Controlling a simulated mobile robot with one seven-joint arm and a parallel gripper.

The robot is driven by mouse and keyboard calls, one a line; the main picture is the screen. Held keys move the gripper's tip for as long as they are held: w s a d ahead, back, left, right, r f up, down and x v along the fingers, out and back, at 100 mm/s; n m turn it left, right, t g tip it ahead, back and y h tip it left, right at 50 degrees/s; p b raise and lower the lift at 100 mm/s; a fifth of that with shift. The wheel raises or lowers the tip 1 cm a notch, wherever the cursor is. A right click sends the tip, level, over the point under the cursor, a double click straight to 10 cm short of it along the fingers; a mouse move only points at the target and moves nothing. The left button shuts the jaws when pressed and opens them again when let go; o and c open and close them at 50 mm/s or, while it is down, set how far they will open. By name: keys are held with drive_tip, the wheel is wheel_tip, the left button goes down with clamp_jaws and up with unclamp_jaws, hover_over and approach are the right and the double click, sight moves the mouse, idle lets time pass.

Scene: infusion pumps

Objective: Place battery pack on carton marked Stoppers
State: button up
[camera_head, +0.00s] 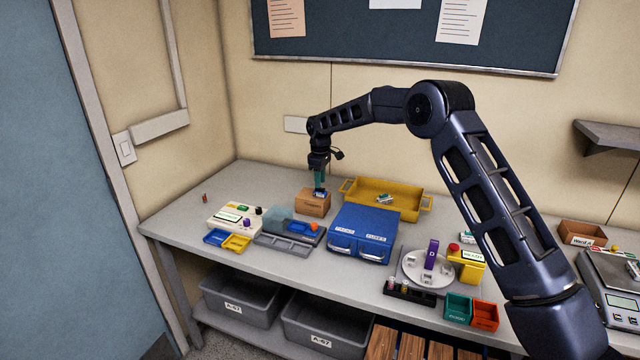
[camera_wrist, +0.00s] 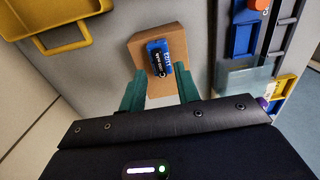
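The battery pack (camera_wrist: 160,58), blue with a black label, lies on top of a small brown carton (camera_wrist: 146,44) in the wrist view. In the head view the carton (camera_head: 312,206) stands at the back of the bench, with the blue pack (camera_head: 319,194) small on its top. No marking on the carton can be read. My gripper (camera_wrist: 160,74) is directly above the carton. Its two teal fingers are spread wide, one on each side of the pack's near end, with visible gaps to the pack. In the head view my gripper (camera_head: 320,182) points down at the carton.
A yellow tray (camera_head: 421,212) is behind and right of the carton. A blue drawer box (camera_head: 366,232) stands in front right, a grey organizer (camera_head: 284,243) in front left. The bench (camera_head: 180,212) is mostly clear at the far left.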

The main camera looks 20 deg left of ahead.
wheel_tip(320, 180, up, 10)
drive_tip(key=shift+r, duration=0.25)
drive_tip(key=w+d+r+m+t, duration=0.1)
drive_tip(key=d+r+m, duration=0.1)
drive_tip(key=d+r, duration=0.6)
drive_tip(key=w+d+r+m, duration=0.15)
drive_tip(key=d+r, duration=0.35)
drive_tip(key=d, duration=0.7)
drive_tip(key=s+d+r+m+t, duration=0.1)
drive_tip(key=s+d+r+m, duration=0.2)
drive_tip(key=d, duration=0.7)
drive_tip(key=s+d+r+m, duration=0.2)
drive_tip(key=s+d+r, duration=0.15)
drive_tip(key=d, duration=0.65)
drive_tip(key=s+d+f+m+t, duration=0.1)
drive_tip(key=s+d+f+m, duration=0.15)
drive_tip(key=s+d, duration=0.9)
drive_tip(key=s+d+f+m+t, duration=0.1)
drive_tip(key=s+d+m, duration=0.3)
drive_tip(key=s+d, duration=0.7)
drive_tip(key=s+d+f+m, duration=0.3)
drive_tip(key=s+d+f, duration=0.2)
drive_tip(key=s, duration=0.2)
drive_tip(key=shift+s+d+f+t, duration=0.25)
drive_tip(key=shift+s+d+t, duration=0.05)
